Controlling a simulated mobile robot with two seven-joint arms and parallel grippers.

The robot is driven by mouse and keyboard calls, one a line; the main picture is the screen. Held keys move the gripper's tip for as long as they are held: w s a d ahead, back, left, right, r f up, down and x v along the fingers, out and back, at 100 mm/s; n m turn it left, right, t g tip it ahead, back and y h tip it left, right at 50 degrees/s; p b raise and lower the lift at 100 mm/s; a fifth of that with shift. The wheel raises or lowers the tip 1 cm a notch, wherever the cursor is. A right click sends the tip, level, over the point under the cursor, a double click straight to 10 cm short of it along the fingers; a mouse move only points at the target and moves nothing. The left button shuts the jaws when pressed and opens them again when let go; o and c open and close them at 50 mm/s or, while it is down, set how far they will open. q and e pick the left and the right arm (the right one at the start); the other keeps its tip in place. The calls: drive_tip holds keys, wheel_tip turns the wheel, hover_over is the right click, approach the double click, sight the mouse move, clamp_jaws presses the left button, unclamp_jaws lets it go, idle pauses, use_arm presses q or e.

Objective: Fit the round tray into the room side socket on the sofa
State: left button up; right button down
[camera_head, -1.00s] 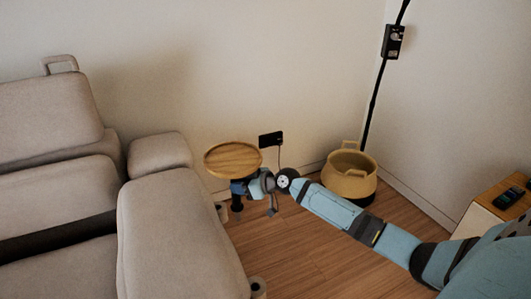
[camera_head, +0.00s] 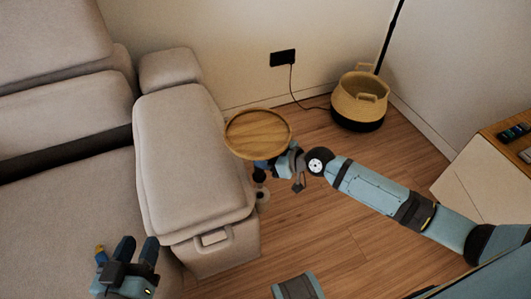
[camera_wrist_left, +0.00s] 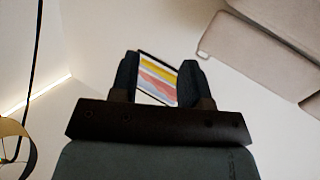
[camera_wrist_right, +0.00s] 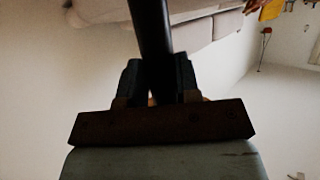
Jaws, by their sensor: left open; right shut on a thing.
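The round wooden tray (camera_head: 257,132) is held level just right of the sofa's armrest (camera_head: 195,165), overlapping its edge in the head view. My right gripper (camera_head: 263,170) is shut on the tray's dark stem below the plate; the stem (camera_wrist_right: 150,35) also runs between its fingers in the right wrist view. A pale ring-like socket (camera_head: 262,198) sits low on the armrest's right side near the front, below the tray and apart from it as far as I see. My left gripper (camera_head: 137,250) is open and empty in front of the sofa seat.
A woven basket (camera_head: 360,100) stands in the back corner by a dark lamp pole (camera_head: 391,35). A black wall box (camera_head: 283,58) has a cable. A wooden side table (camera_head: 500,140) stands right. The floor between is clear.

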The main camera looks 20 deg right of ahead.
drive_tip(key=shift+f+b, duration=1.25)
drive_tip(key=shift+f, duration=0.45)
use_arm(q)
wheel_tip(320, 180, up, 6)
drive_tip(key=d+t+h, duration=0.2)
drive_tip(key=shift+t, duration=0.4)
use_arm(e)
drive_tip(key=shift+f, duration=0.25)
use_arm(q)
drive_tip(key=shift+s+f, duration=0.1)
drive_tip(key=shift+f, duration=0.15)
use_arm(e)
drive_tip(key=shift+b, duration=0.3)
use_arm(q)
drive_tip(key=shift+f, duration=0.15)
drive_tip(key=shift+r, duration=0.25)
